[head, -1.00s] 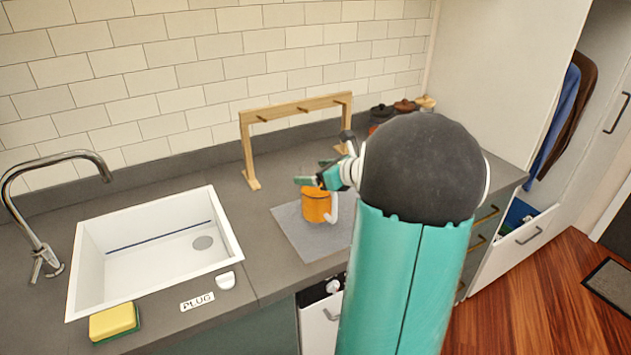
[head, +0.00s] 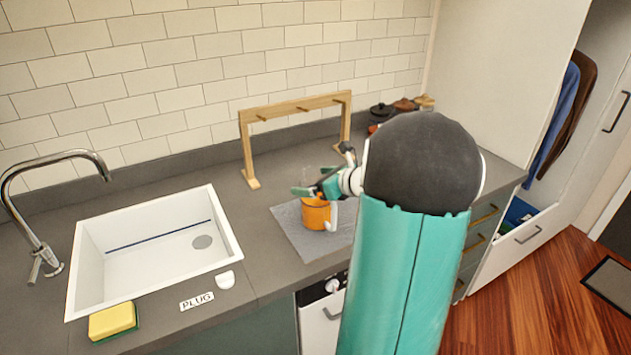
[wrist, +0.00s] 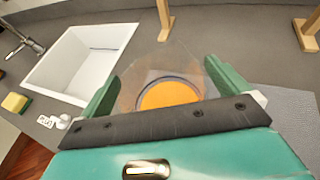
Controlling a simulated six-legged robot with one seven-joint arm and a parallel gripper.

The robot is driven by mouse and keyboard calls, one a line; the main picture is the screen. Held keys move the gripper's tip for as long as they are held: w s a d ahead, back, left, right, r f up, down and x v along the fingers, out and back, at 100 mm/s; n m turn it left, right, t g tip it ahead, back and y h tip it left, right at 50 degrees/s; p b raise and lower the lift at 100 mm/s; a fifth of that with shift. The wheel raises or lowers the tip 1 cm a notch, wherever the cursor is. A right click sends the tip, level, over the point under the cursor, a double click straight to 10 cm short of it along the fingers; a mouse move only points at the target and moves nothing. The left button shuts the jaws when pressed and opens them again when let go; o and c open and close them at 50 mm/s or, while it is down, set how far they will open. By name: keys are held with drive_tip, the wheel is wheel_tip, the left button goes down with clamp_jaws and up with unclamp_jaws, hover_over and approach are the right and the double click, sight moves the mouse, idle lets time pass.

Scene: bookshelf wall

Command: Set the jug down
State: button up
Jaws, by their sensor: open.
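The jug (head: 316,214) is clear with an orange fill and a pale handle at its right. It stands upright on a grey mat (head: 289,228) on the counter. In the wrist view the jug (wrist: 168,95) shows from above as a clear rim around an orange disc. My gripper (head: 303,190) is at the jug's upper part, and in the wrist view its green fingers (wrist: 162,75) are spread, one on each side of the jug. Whether either finger touches it I cannot tell. My arm hides the mat's right side.
A wooden rack (head: 295,106) stands behind the mat. A white sink (head: 150,285) with a tap (head: 40,200) is at the left, with a sponge (head: 113,321) and a plug (head: 225,280) in front. Dark pots (head: 381,111) stand behind my arm. Counter between sink and mat is clear.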

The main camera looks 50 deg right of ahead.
drive_tip(key=a+v, duration=0.1)
drive_tip(key=v, duration=1.1)
drive_tip(key=shift+d, duration=0.45)
drive_tip(key=w+a+r+n+g+y, duration=0.1)
drive_tip(key=w+a+n+g+y, duration=0.15)
drive_tip(key=a+n, duration=0.65)
drive_tip(key=w+a+n+g+y, duration=0.1)
drive_tip(key=a+n+g, duration=0.3)
drive_tip(key=a, duration=1)
drive_tip(key=s+a+n+h, duration=0.2)
drive_tip(key=s+a+n, duration=0.3)
drive_tip(key=a+n, duration=0.3)
drive_tip(key=s+a+n+g+h, duration=0.1)
drive_tip(key=s+a+n, duration=0.4)
drive_tip(key=n, duration=0.9)
drive_tip(key=shift+a+r+h, duration=0.35)
drive_tip(key=shift+a+h, duration=0.5)
drive_tip(key=shift+a, duration=0.75)
